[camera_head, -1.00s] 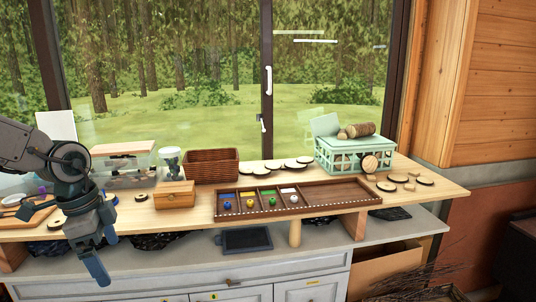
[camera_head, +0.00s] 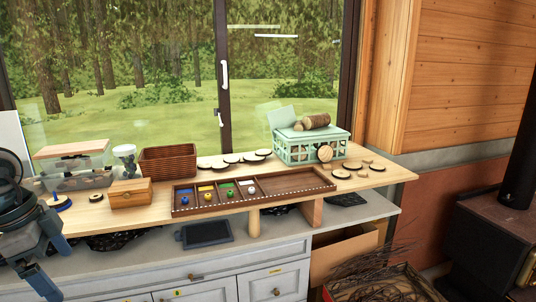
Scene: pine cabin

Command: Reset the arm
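My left gripper (camera_head: 58,270) hangs at the lower left, in front of the counter's front edge. Its blue-grey fingers point down, stand apart and hold nothing that I can see. Part of my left arm is cut off by the left picture edge. My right gripper is not in view.
A dark stove (camera_head: 490,235) stands right.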

